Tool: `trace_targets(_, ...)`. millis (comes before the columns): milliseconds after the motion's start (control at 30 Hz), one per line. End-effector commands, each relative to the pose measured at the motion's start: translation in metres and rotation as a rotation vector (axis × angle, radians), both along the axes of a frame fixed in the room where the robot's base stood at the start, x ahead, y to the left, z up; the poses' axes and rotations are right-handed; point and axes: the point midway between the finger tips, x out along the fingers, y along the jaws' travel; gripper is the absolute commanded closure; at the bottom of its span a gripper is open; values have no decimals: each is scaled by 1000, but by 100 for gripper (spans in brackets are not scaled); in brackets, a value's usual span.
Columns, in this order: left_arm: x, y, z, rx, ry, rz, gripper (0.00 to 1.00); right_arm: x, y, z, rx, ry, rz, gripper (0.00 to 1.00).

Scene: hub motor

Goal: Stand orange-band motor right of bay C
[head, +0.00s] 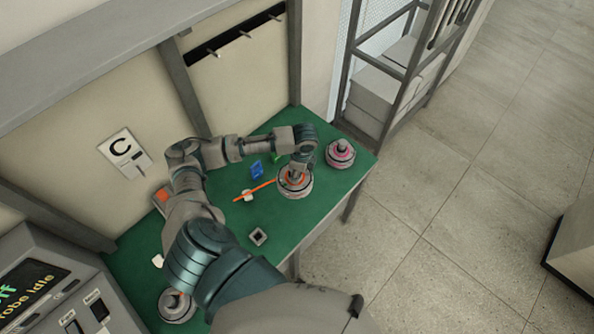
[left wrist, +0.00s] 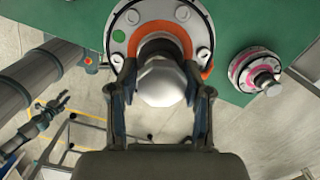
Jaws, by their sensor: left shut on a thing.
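The orange-band motor (head: 297,190) is a round grey-white hub with an orange ring, upright at the green table's right part. In the left wrist view the motor (left wrist: 121,38) shows its bolted face and orange ring. My left gripper (head: 297,170) is above it, shut on its silver centre post; the left wrist view shows the gripper fingers (left wrist: 160,88) on both sides of the post. I cannot tell if its base touches the table.
A pink-band motor (head: 340,154) stands right of the held one. Another motor (head: 177,306) is at the table's near left. A blue piece (head: 257,169), an orange stick (head: 262,187) and a small square block (head: 258,236) lie on the green table (head: 325,198). A shelf frame stands beyond.

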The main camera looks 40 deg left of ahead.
Motion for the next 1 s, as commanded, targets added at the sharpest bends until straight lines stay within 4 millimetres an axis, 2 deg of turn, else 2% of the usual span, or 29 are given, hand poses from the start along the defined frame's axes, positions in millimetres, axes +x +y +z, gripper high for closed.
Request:
trace_targets(167, 1, 2, -12, -2, -2, 1, 100, -1, -4, -4, -4, 1, 2, 60)
trace_targets(467, 0, 3, -51, -2, -1, 2, 100, 0, -6, -15, -6, 1, 1, 60)
trace_targets(700, 1, 1, -82, 1, -2, 2, 100, 0, 1, -24, 1, 1, -1, 60)
trace_targets(1000, 1, 2, -104, 2, -3, 3, 100, 1, 5, -30, 5, 0, -2, 60)
